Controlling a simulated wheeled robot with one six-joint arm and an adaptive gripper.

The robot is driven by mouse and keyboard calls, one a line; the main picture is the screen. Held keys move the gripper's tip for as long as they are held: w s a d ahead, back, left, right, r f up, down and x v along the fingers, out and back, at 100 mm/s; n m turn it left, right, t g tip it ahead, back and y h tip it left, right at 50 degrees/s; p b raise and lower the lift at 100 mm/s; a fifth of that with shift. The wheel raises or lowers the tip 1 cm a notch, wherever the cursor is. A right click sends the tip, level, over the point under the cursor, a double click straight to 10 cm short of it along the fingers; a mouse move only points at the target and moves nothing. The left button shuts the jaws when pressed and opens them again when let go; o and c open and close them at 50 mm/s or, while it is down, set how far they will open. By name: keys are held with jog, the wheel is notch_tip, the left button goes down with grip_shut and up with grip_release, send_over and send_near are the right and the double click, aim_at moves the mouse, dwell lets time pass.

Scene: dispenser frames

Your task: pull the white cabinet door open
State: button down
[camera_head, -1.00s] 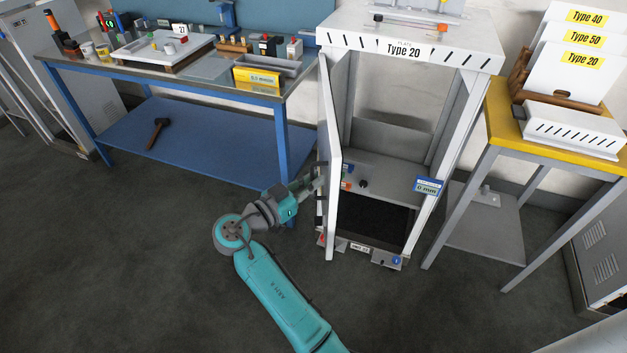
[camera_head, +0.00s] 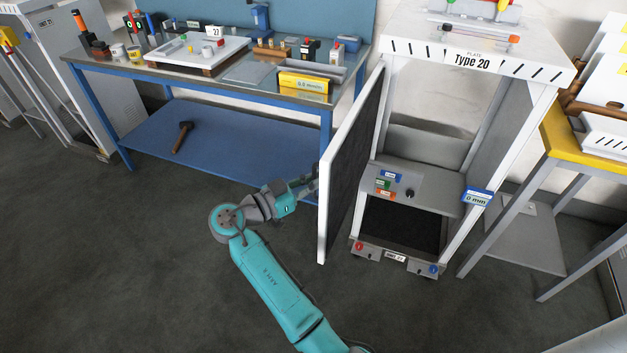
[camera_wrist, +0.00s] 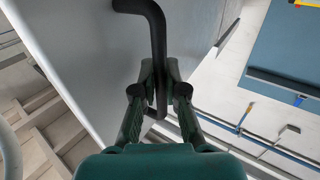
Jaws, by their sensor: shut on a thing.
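The white cabinet door (camera_head: 345,165) stands open on the left side of the white cabinet (camera_head: 500,58), swung out toward me, and its dark inner face shows. In the wrist view the white door panel (camera_wrist: 85,50) fills the upper left, with a black bar handle (camera_wrist: 153,22) on it. My gripper (camera_wrist: 161,92) is shut on the lower part of that handle. In the head view my gripper (camera_head: 312,182) is at the door's outer face, and its fingertips and the handle are hard to make out there.
A blue workbench (camera_head: 215,135) with several tools stands behind and to the left, close to the door. A yellow-topped stand (camera_head: 565,150) is at the right. The dark floor in front is clear.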

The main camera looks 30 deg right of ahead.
jog(key=c, duration=1.2)
grip_release()
jog(key=a, duration=1.2)
jog(key=shift+s, duration=0.35)
